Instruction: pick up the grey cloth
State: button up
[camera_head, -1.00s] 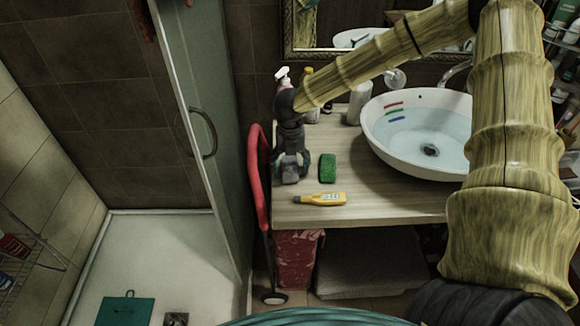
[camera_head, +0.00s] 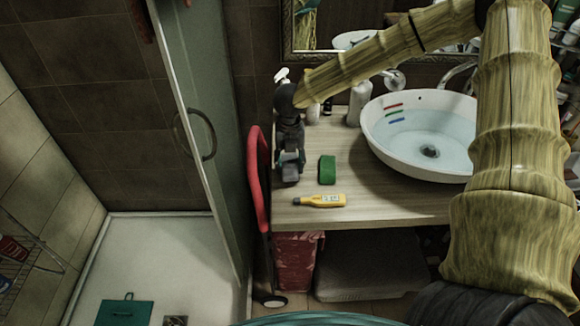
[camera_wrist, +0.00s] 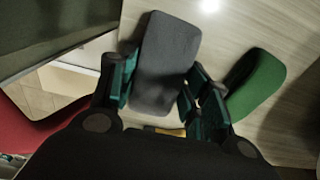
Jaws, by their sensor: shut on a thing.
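The grey cloth (camera_wrist: 165,62) is a dark grey rounded block between my fingers in the wrist view. In the head view the grey cloth (camera_head: 290,173) shows at the left end of the wooden counter, partly hidden by my gripper (camera_head: 290,160). My gripper (camera_wrist: 155,92) points down and is shut on the cloth, with a finger against each side. I cannot tell whether the cloth still touches the counter.
A green sponge (camera_head: 327,170) lies close on the right, and a yellow bottle (camera_head: 322,200) lies nearer the counter's front edge. The white basin (camera_head: 375,150) stands further right. A red-framed cart (camera_head: 258,185) and the glass shower door (camera_head: 215,150) are close on the left.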

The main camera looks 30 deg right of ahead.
jog(key=shift+r+b, duration=0.3)
jog(key=shift+r, duration=0.6)
jog(key=s+a+b, duration=0.1)
jog(key=s+a, duration=0.1)
jog(key=s, duration=0.2)
jog(key=s+a+r+b, duration=0.1)
jog(key=s+a, duration=0.2)
jog(key=s, duration=0.2)
jog(key=s+a+b, duration=0.2)
jog(key=s+a, duration=0.1)
jog(key=s, duration=0.2)
jog(key=shift+r, duration=0.3)
jog(key=shift+o, duration=0.9)
jog(key=shift+c, duration=1.2)
jog(key=shift+d, duration=0.1)
